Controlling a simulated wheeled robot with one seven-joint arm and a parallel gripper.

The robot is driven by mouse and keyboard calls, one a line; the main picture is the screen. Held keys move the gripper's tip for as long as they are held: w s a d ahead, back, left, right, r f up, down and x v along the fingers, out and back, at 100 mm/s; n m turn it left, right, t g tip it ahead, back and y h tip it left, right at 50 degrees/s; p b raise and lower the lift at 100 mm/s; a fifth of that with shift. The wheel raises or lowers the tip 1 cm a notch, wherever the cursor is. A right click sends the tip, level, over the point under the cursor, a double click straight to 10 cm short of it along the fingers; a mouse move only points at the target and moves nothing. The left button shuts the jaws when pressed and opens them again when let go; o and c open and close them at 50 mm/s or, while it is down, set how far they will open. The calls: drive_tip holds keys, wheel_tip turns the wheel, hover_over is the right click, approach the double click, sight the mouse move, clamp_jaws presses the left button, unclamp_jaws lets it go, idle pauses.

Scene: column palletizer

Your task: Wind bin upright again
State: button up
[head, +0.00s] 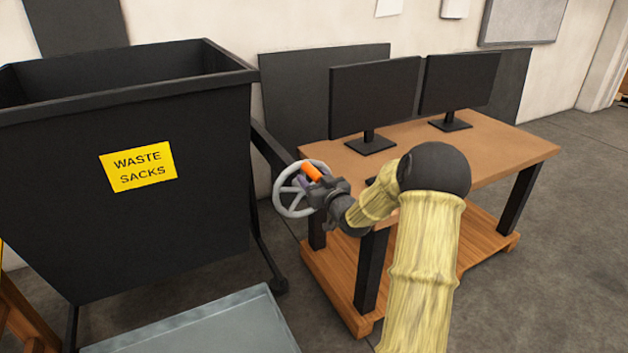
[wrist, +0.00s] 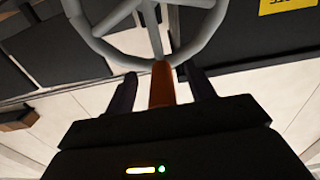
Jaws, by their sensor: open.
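A large black bin (head: 60,210) with a yellow "WASTE SACKS" label (head: 138,167) stands at the left in the head view, its open top facing up. A grey handwheel (head: 283,208) with spokes and an orange handle (head: 311,172) is at the bin's right side. My gripper (head: 318,185) is at the handwheel. In the wrist view the orange handle (wrist: 162,84) lies between my two open fingers (wrist: 162,92), with a gap visible on each side. The grey wheel rim (wrist: 112,52) is just beyond the fingertips. The wheel's mounting is partly hidden.
A wooden desk (head: 510,150) with two monitors (head: 373,95) stands right of the wheel, close under my arm. A grey metal tray (head: 200,325) lies in front of the bin. Open floor (head: 575,220) shows at the far right.

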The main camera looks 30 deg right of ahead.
drive_tip(key=s+b, duration=0.1)
drive_tip(key=s, duration=1.1)
drive_tip(key=shift+d+b, duration=0.2)
drive_tip(key=shift+b, duration=0.2)
idle(0.5)
